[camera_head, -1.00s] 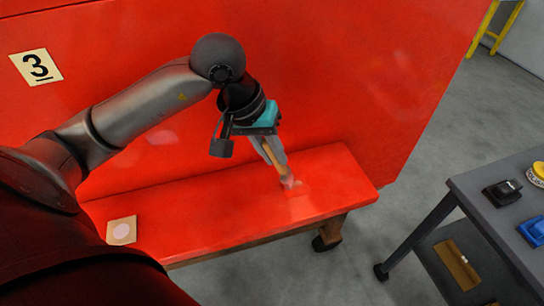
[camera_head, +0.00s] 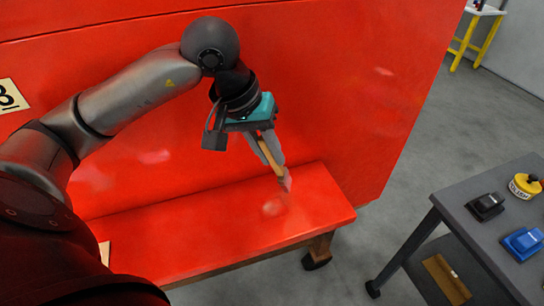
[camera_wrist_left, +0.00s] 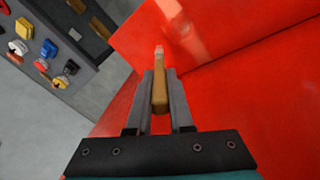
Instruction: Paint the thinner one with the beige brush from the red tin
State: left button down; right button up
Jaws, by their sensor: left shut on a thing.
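My left gripper (camera_head: 270,150) is shut on a brush (camera_head: 269,156) with a tan wooden handle. The brush points down and to the right, with a pale pinkish tip. The brush also shows between the fingers in the left wrist view (camera_wrist_left: 160,95). The tip is over the back of a long, low, glossy red bench-like piece (camera_head: 210,235), close to a tall red panel (camera_head: 330,100) behind it. I cannot tell whether the tip touches either surface. Which part is the thinner one is unclear. No red tin can be made out for certain. My right gripper is out of view.
Grey floor (camera_head: 400,190) lies clear between.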

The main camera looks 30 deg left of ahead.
pick_arm(q)
jog(key=shift+r+p, duration=0.7)
jog(key=shift+r, duration=1)
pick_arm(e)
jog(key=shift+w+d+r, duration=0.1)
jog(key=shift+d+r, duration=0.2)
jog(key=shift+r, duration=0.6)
